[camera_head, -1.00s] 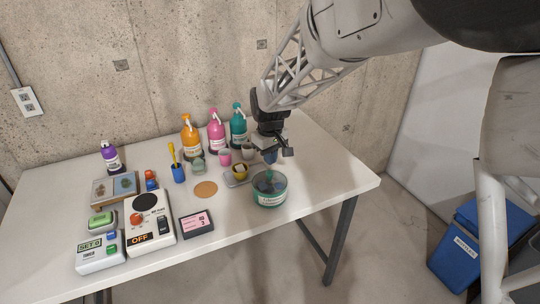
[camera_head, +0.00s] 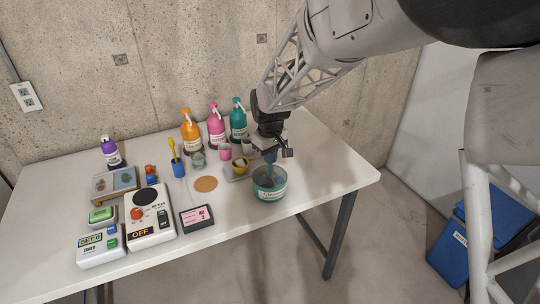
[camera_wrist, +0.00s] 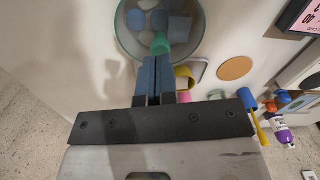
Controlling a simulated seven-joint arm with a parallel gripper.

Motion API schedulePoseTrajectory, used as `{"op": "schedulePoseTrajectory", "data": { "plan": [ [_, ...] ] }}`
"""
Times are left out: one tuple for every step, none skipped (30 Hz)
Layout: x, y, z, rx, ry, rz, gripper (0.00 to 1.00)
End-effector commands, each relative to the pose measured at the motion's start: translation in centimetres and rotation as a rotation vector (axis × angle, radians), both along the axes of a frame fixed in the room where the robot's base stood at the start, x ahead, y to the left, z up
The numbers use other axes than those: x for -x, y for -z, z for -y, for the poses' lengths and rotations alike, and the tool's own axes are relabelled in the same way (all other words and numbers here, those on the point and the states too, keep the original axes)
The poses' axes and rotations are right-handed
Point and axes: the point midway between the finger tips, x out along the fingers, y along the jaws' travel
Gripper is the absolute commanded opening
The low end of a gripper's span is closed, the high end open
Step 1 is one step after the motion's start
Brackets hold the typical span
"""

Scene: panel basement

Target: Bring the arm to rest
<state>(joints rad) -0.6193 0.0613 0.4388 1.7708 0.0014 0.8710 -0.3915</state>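My gripper (camera_head: 270,156) points down at the round green glass jar (camera_head: 268,194) near the table's right side. In the wrist view its two blue fingers (camera_wrist: 157,65) lie close together, with their tips at the jar's rim (camera_wrist: 203,25). A teal patch shows at the fingertips; I cannot tell whether it is a held piece or finger seen through glass. Several grey-blue pieces (camera_wrist: 158,20) lie in the jar. I cannot tell whether the fingertips are inside it. The arm reaches down from the upper right.
Orange (camera_head: 191,135), pink (camera_head: 216,128) and teal (camera_head: 238,122) pump bottles stand behind, left of my gripper. A yellow cup (camera_head: 240,166) is close to the jar. A hotplate (camera_head: 149,216) and timer (camera_head: 101,247) stand front left. The table's right end (camera_head: 335,180) is clear.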

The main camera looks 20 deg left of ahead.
Motion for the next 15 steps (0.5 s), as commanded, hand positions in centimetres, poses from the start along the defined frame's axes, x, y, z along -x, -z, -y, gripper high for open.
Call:
{"op": "schedulePoseTrajectory", "data": {
  "plan": [
    [0.01, 0.13, 0.01, 0.0, 0.0, 0.0, 0.0],
    [0.01, 0.18, 0.01, 0.0, 0.0, 0.0, 0.0],
    [0.01, 0.27, 0.0, 0.001, 0.0, -0.001, 0.0],
    [0.01, 0.33, 0.01, 0.001, 0.0, -0.001, 0.0],
    [0.01, 0.39, 0.01, 0.001, 0.0, -0.001, 0.0],
    [0.01, 0.47, 0.01, 0.001, 0.0, -0.001, 0.0],
    [0.01, 0.53, 0.0, 0.001, 0.0, -0.001, 0.0],
    [0.01, 0.59, 0.01, 0.001, 0.0, -0.001, 0.0],
    [0.01, 0.67, 0.01, 0.001, 0.0, -0.001, 0.0],
    [0.01, 0.74, 0.01, 0.001, 0.0, -0.001, 0.0],
    [0.01, 0.8, 0.01, 0.001, 0.0, -0.001, 0.0],
    [0.01, 0.88, 0.01, 0.001, 0.0, -0.001, 0.0],
    [0.01, 0.94, 0.01, 0.001, 0.0, -0.001, 0.0],
    [0.01, 1.01, 0.01, 0.001, 0.0, -0.001, 0.0],
    [0.01, 1.09, 0.01, 0.0, 0.0, 0.0, 0.0]
  ]
}}
